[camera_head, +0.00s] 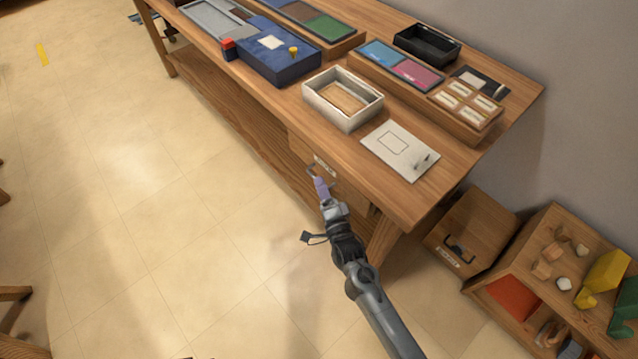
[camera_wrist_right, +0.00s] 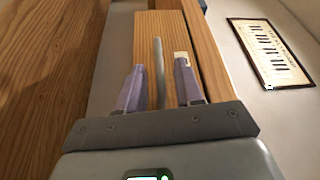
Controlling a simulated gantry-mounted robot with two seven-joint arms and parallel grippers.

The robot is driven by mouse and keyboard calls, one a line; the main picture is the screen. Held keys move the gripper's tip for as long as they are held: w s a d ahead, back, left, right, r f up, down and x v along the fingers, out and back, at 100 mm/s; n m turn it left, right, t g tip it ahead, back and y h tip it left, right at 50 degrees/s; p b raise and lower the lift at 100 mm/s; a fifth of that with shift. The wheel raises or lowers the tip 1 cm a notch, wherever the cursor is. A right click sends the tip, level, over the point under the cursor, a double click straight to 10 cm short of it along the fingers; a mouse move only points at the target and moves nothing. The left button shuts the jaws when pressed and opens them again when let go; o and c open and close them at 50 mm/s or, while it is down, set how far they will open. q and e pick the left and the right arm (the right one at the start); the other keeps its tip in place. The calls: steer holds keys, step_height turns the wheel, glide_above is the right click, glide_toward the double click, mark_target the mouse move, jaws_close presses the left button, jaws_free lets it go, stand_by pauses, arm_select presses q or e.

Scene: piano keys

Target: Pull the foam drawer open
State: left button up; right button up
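A wooden drawer front (camera_head: 300,150) with a small pale label (camera_head: 325,165) is set under the table top in the head view. The label's text is too small to read. In the right wrist view the drawer front (camera_wrist_right: 172,28) carries a grey bar handle (camera_wrist_right: 159,72). My right gripper (camera_head: 318,183) is at this drawer front. In the right wrist view its two purple fingers (camera_wrist_right: 160,88) stand apart, one on each side of the bar, with visible gaps. The label's edge shows behind the right finger. My left gripper is not in view.
The table (camera_head: 440,185) holds a white box (camera_head: 343,115), a paper sheet (camera_head: 400,150), a blue box (camera_head: 278,60) and several trays. A wooden cabinet (camera_head: 470,225) with a black handle and a toy shelf (camera_head: 545,225) stand at the right. The floor in front is clear.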

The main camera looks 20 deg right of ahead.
steer(key=shift+w+d+b, duration=0.1)
steer(key=shift+w+b, duration=0.2)
steer(key=shift+w, duration=1.05)
jaws_close()
